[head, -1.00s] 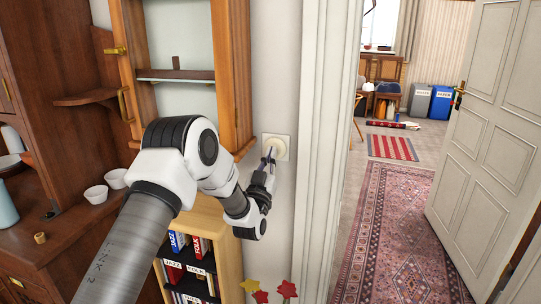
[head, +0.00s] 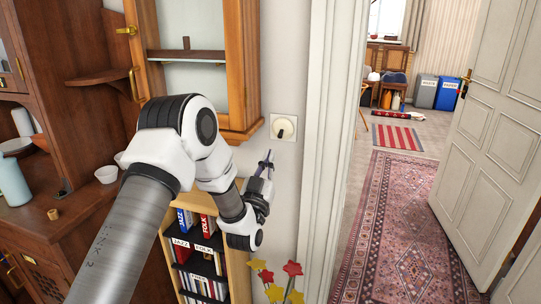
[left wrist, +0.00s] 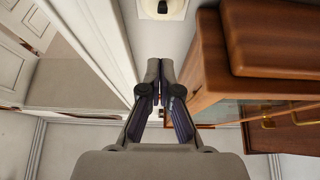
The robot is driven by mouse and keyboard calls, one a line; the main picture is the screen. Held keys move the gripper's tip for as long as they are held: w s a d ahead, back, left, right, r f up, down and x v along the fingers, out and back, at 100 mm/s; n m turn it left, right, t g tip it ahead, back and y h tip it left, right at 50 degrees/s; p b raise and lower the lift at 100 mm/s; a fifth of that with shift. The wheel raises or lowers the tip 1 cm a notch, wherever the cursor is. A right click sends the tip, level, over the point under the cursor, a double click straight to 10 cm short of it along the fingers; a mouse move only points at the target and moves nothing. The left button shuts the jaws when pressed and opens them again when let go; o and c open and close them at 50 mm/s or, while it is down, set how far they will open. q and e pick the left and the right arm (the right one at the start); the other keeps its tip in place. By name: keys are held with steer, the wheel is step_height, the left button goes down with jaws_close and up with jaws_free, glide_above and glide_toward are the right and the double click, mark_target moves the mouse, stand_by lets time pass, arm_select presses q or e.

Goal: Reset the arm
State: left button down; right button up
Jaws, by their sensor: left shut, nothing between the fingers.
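My left gripper (head: 265,163) is in front of the wall strip between the wooden cabinet and the door frame. It is below the round wall switch (head: 283,128) and apart from it. In the left wrist view my left gripper (left wrist: 166,68) has its fingers together with nothing between them. The switch plate (left wrist: 162,8) shows at the top edge of that view, beyond the fingertips. The switch has a dark knob that sits slanted on a cream plate. My right gripper is not in view.
A wooden cabinet (head: 243,65) hangs left of the switch. A bookshelf (head: 238,265) with labelled books stands under my arm, with red and yellow flowers beside it. The white door frame (head: 335,120) is close on the right. Beyond it, the doorway is open over a patterned rug (head: 400,215).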

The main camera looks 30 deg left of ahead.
arm_select(q)
steer(key=shift+w+f, duration=0.15)
steer(key=shift+w, duration=0.05)
steer(key=s+d+f+m+g+h, duration=0.1)
steer(key=s+d+f+g+h, duration=0.2)
steer(key=f, duration=0.7)
steer(key=s+d+f+m+g, duration=0.1)
steer(key=s+d+f+g, duration=0.25)
steer(key=f, duration=0.55)
steer(key=s+d+f+m+g+h, duration=0.1)
steer(key=s+d+f+g+h, duration=0.2)
steer(key=f, duration=0.7)
steer(key=s+d+f+g, duration=0.1)
steer(key=s+f+g, duration=0.5)
steer(key=s+f, duration=0.5)
steer(key=s+d+f+g, duration=0.1)
steer(key=s+g, duration=0.7)
steer(key=s, duration=1.2)
steer(key=shift+d+f+n, duration=0.15)
steer(key=shift+f+n, duration=0.15)
steer(key=shift+n, duration=0.1)
steer(key=shift+s+y, duration=0.1)
steer(key=shift+y, duration=0.2)
